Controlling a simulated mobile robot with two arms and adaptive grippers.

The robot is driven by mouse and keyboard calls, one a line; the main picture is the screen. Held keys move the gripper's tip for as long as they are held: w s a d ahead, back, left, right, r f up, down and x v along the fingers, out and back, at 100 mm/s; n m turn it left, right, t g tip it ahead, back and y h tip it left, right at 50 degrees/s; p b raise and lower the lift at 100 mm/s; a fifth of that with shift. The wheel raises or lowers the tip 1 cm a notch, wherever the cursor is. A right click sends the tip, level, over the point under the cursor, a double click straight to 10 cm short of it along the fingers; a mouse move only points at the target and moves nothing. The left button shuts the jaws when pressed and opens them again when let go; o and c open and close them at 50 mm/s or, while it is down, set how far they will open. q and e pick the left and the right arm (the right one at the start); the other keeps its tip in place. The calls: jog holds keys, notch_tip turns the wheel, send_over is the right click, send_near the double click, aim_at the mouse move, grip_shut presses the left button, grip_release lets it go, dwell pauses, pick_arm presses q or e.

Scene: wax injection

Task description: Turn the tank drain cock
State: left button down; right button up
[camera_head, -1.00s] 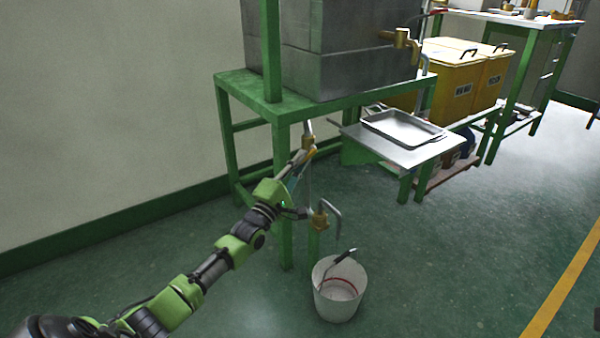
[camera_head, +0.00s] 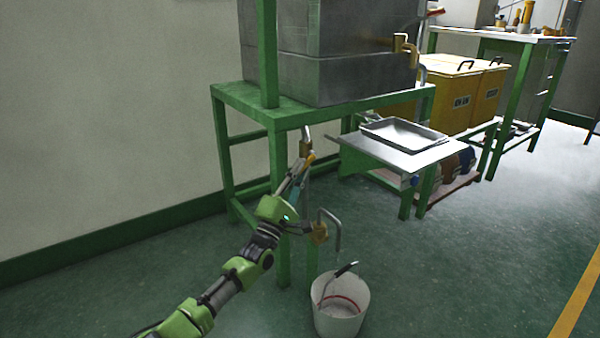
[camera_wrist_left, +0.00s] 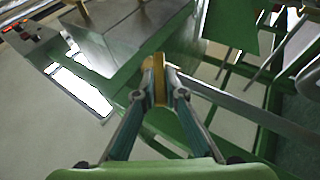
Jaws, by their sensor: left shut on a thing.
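The brass drain cock (camera_head: 305,146) hangs on a pipe under the green tank stand, beside its front leg. My left gripper (camera_head: 303,165) reaches up to it from below left. In the left wrist view my left gripper (camera_wrist_left: 159,85) has its two fingers closed on the yellow-brass cock handle (camera_wrist_left: 159,78). The fingers hide part of the handle, so its exact angle is hard to tell. The grey metal tank (camera_head: 345,70) stands on the stand above. My right gripper is not in view.
A lower brass fitting with a bent spout (camera_head: 320,233) is near the white bucket (camera_head: 340,318), which holds a ladle. A metal tray (camera_head: 403,136) lies on a low side table (camera_head: 385,158). Yellow bins (camera_head: 455,95) stand behind. The floor at right is clear.

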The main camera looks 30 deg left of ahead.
pick_arm(q)
jog(key=c, duration=2.1)
grip_release()
jog(key=shift+f, duration=0.1)
jog(key=v, duration=1.2)
